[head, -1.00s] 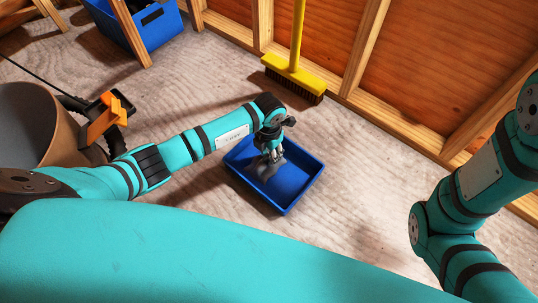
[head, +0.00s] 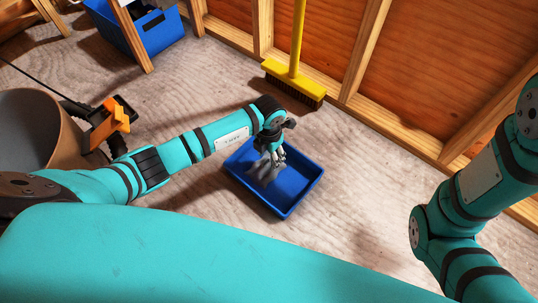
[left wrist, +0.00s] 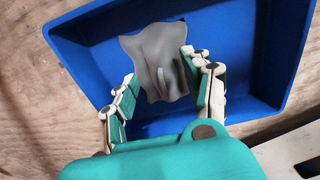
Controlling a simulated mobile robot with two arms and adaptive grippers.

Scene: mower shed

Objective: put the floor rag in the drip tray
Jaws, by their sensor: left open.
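The floor rag (left wrist: 155,50) is a grey crumpled cloth. In the left wrist view it lies within the walls of the blue drip tray (left wrist: 92,50), and in the head view the rag (head: 262,174) shows towards the tray's left side. The drip tray (head: 303,184) sits on the floor in the head view. My left gripper (left wrist: 160,82) is open, its fingers apart on either side of the rag's near part; it also shows over the tray in the head view (head: 278,157). Whether a finger touches the rag I cannot tell. My right gripper is out of view.
A yellow broom (head: 293,76) stands against the timber wall behind the tray. A brown bucket-like container (head: 42,130) and an orange-and-black tool (head: 110,125) are at the left. A blue crate (head: 158,32) is at the back left. Floor right of the tray is clear.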

